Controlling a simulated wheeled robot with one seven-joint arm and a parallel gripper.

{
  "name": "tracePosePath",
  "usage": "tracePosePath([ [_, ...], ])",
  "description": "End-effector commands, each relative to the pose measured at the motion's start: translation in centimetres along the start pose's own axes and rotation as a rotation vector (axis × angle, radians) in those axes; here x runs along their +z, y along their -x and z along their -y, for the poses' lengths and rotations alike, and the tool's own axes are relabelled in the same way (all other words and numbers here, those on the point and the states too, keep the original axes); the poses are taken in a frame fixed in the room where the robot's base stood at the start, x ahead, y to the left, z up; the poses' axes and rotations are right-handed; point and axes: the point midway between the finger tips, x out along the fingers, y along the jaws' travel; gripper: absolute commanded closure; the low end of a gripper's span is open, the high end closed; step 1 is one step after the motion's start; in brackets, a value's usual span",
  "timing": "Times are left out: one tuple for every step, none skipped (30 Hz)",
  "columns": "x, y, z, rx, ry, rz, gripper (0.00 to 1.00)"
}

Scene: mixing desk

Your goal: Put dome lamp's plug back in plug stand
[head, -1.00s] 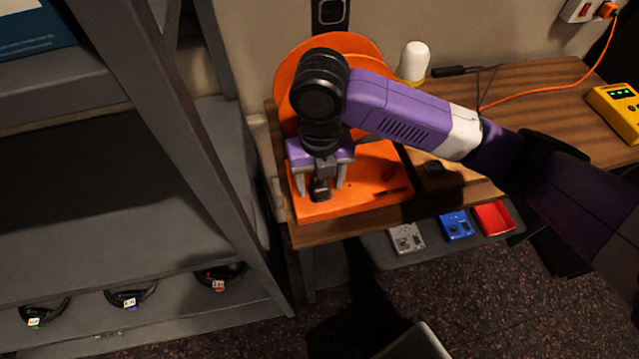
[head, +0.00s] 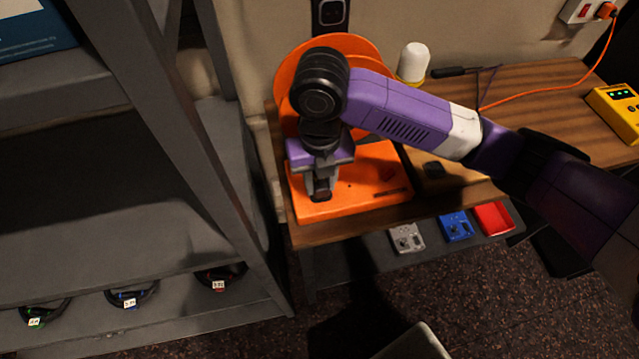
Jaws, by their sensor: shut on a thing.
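My gripper (head: 321,194) points down over the front left of the flat orange base. Its fingers are shut on a small black block (head: 321,197) on or just above the base; I cannot tell whether this is the lamp's plug. The dome lamp (head: 412,62), a white dome with a yellow foot, stands upright at the back of the desk. I cannot make out a plug stand for certain. A small dark piece (head: 433,169) lies right of the orange base, and a black bar-shaped thing (head: 452,71) lies right of the lamp.
The orange base (head: 365,197) has an upright orange disc (head: 373,48) behind it, partly hidden by my arm. An orange cable (head: 560,93) runs to a wall socket (head: 583,10). A yellow box (head: 617,108) sits at the right. Grey shelving (head: 180,130) stands close on the left.

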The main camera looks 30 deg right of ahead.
Motion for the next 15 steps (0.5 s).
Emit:
tracePosePath([
  [0.0, 0.4, 0.0, 0.0, 0.0, 0.0, 1.0],
  [0.0, 0.5, 0.0, 0.0, 0.0, 0.0, 1.0],
  [0.0, 0.6, 0.0, 0.0, 0.0, 0.0, 1.0],
  [0.0, 0.7, 0.0, 0.0, 0.0, 0.0, 1.0],
  [0.0, 0.8, 0.0, 0.0, 0.0, 0.0, 1.0],
  [0.0, 1.0, 0.0, 0.0, 0.0, 0.0, 1.0],
  [0.0, 1.1, 0.0, 0.0, 0.0, 0.0, 1.0],
  [0.0, 1.2, 0.0, 0.0, 0.0, 0.0, 1.0],
  [0.0, 1.4, 0.0, 0.0, 0.0, 0.0, 1.0],
  [0.0, 1.5, 0.0, 0.0, 0.0, 0.0, 1.0],
  [0.0, 1.6, 0.0, 0.0, 0.0, 0.0, 1.0],
  [0.0, 1.7, 0.0, 0.0, 0.0, 0.0, 1.0],
  [0.0, 1.8, 0.0, 0.0, 0.0, 0.0, 1.0],
  [0.0, 1.9, 0.0, 0.0, 0.0, 0.0, 1.0],
  [0.0, 2.1, 0.0, 0.0, 0.0, 0.0, 1.0],
])
